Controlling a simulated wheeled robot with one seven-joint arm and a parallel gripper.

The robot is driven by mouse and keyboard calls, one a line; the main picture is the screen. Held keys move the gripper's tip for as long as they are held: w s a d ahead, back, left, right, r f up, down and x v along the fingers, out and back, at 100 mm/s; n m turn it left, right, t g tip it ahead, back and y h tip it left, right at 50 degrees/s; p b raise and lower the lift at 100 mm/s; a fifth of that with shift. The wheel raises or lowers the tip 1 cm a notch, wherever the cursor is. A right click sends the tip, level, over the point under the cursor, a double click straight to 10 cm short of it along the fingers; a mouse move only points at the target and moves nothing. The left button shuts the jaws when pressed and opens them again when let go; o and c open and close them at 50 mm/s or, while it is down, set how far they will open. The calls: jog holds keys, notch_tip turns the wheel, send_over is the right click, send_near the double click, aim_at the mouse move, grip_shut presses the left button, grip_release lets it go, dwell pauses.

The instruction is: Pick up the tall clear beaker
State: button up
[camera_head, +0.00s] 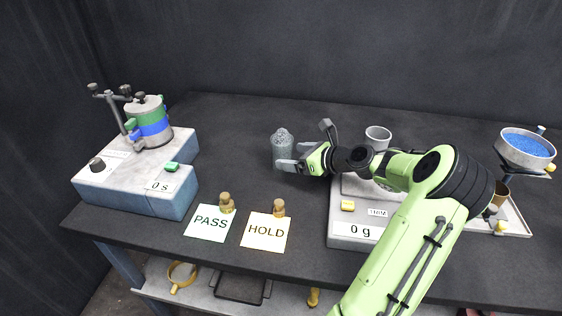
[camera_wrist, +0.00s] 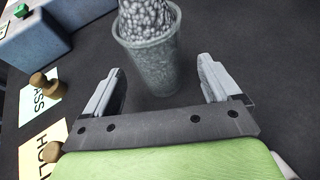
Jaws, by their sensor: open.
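The tall clear beaker (camera_head: 282,153) stands upright on the dark table, left of my gripper in the head view. Grey granules are heaped above its rim. In the wrist view the beaker (camera_wrist: 152,65) is at the top centre, its lower part in line with the gap between the fingers. My gripper (camera_head: 288,160) is open, its fingers pointing at the beaker. In the wrist view the two fingers (camera_wrist: 160,75) are wide apart, with dark table between them. I cannot tell whether the near finger touches the beaker; part of its lower side is hidden in the head view.
PASS (camera_head: 209,223) and HOLD (camera_head: 265,232) cards with brass knobbed pieces lie in front. A vibrating screen machine (camera_head: 140,175) stands left. A scale (camera_head: 352,230), a pale cup (camera_head: 378,136) and a bowl of blue grains (camera_head: 526,149) are right. Table behind the beaker is clear.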

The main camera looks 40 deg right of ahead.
aim_at(281, 155)
jog(key=b+x, duration=0.2)
jog(key=x, duration=0.3)
jog(key=shift+w+a+f+b, duration=0.1)
jog(key=shift+w+a+b, duration=0.05)
jog(key=shift+w+b, duration=0.2)
jog(key=shift+s, duration=0.15)
jog(key=shift+c, duration=0.4)
jog(key=c, duration=1.1)
